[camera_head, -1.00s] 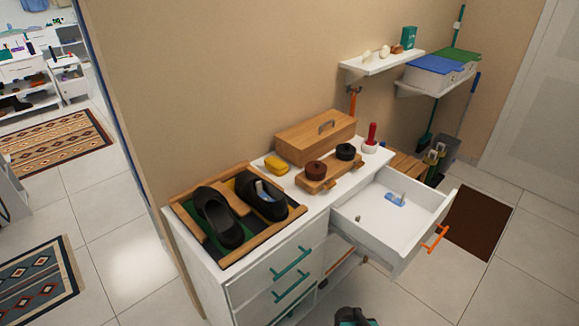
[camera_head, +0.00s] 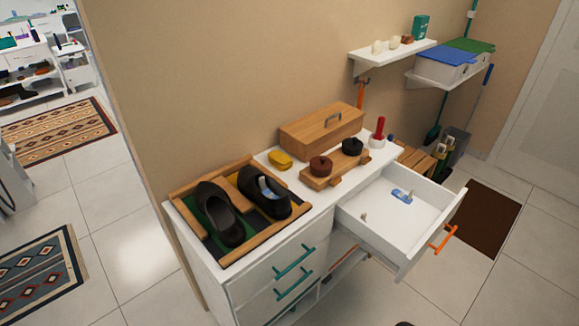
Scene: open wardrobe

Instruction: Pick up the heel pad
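A small pale blue piece (camera_head: 402,196), which looks like the heel pad, lies on the floor of the open white drawer (camera_head: 376,243), toward its back. Another pale blue piece (camera_head: 266,188) shows inside the right one of two black shoes (camera_head: 262,201). The left shoe (camera_head: 219,213) shows no blue piece. Both shoes sit in a wood-edged tray (camera_head: 247,252) on the white cabinet. My gripper is not recognisable; only a dark sliver shows at the bottom edge.
A small beige object (camera_head: 363,217) is in the drawer. The drawer juts out with an orange handle (camera_head: 444,239). A wooden box (camera_head: 321,132), a yellow item (camera_head: 280,160), a brush stand (camera_head: 335,168) and a red-handled item (camera_head: 378,131) crowd the cabinet top. Shelves project above right.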

